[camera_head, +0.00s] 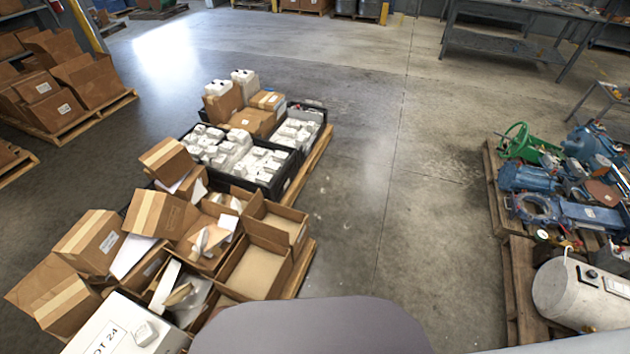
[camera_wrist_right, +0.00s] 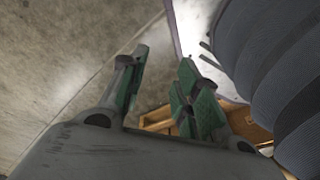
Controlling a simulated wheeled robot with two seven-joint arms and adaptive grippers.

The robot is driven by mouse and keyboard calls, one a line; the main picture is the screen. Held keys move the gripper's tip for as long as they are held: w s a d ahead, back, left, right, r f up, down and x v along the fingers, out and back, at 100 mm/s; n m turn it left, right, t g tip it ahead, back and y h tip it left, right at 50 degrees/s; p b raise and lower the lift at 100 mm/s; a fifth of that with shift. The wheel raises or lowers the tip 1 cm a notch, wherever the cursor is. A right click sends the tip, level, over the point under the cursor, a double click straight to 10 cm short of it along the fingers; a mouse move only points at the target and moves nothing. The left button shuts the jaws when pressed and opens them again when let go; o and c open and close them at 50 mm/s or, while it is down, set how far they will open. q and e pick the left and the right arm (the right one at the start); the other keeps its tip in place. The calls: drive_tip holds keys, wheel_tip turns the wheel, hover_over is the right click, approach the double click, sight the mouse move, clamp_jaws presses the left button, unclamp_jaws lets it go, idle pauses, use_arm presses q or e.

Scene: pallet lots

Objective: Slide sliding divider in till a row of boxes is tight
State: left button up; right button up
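Black crates hold rows of small white boxes (camera_head: 240,155) on a pallet left of centre in the head view. Opened brown cardboard boxes (camera_head: 150,212) stand nearer, some with flaps up and loose white pieces inside. I cannot make out a sliding divider among them. My right gripper (camera_wrist_right: 163,85) shows in the right wrist view with its green-padded fingers apart and nothing between them. Floor and a bit of wood show beyond it. It is away from the boxes as far as I can tell. My left gripper is in neither view.
A pallet of blue and green machine parts (camera_head: 560,185) stands at the right, with a white tank (camera_head: 580,293) nearer. More cardboard boxes (camera_head: 88,82) are on a pallet at the far left. A metal workbench (camera_head: 510,48) is at the back. The central concrete floor is clear.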

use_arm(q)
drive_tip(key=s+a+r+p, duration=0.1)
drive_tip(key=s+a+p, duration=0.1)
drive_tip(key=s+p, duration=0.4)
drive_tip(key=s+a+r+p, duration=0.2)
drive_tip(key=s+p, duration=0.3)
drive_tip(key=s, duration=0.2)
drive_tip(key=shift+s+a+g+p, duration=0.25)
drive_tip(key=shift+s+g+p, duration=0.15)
use_arm(e)
drive_tip(key=s+d+r, duration=0.1)
drive_tip(key=s+d, duration=0.1)
drive_tip(key=s, duration=0.5)
drive_tip(key=s+d+r, duration=0.2)
drive_tip(key=s, duration=0.4)
drive_tip(key=shift+s+d+g, duration=0.25)
drive_tip(key=shift+s+g, duration=0.15)
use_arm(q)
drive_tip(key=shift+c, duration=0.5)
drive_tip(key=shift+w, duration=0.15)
use_arm(e)
drive_tip(key=shift+s, duration=0.15)
